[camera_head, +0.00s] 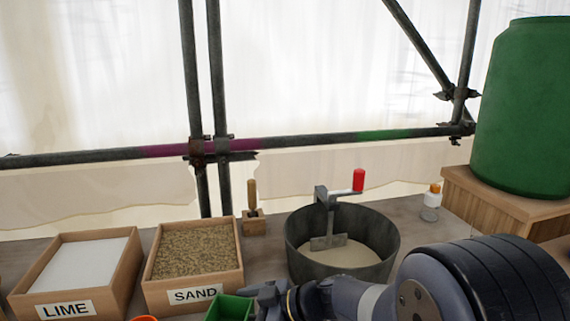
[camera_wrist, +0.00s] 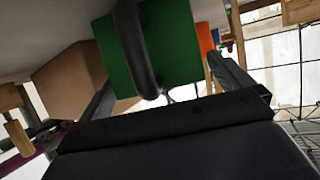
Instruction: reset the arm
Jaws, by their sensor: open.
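My arm reaches in from the lower right in the head view, and my gripper (camera_head: 262,297) is low in the middle, beside a green container (camera_head: 228,307) that is partly cut off by the bottom edge. In the wrist view my gripper (camera_wrist: 162,74) is open, with its two fingers spread apart. The green container (camera_wrist: 180,50) with a dark curved handle (camera_wrist: 132,45) shows between and beyond the fingers. I cannot tell whether either finger touches it.
Boxes labelled LIME (camera_head: 66,308) and SAND (camera_head: 194,294) stand left. A mortar tub (camera_head: 305,262) with a red-handled crank (camera_head: 358,180) is behind my arm. A small bottle (camera_head: 431,205) and green barrel (camera_head: 525,110) stand right. Scaffold pipes (camera_head: 300,140) cross behind.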

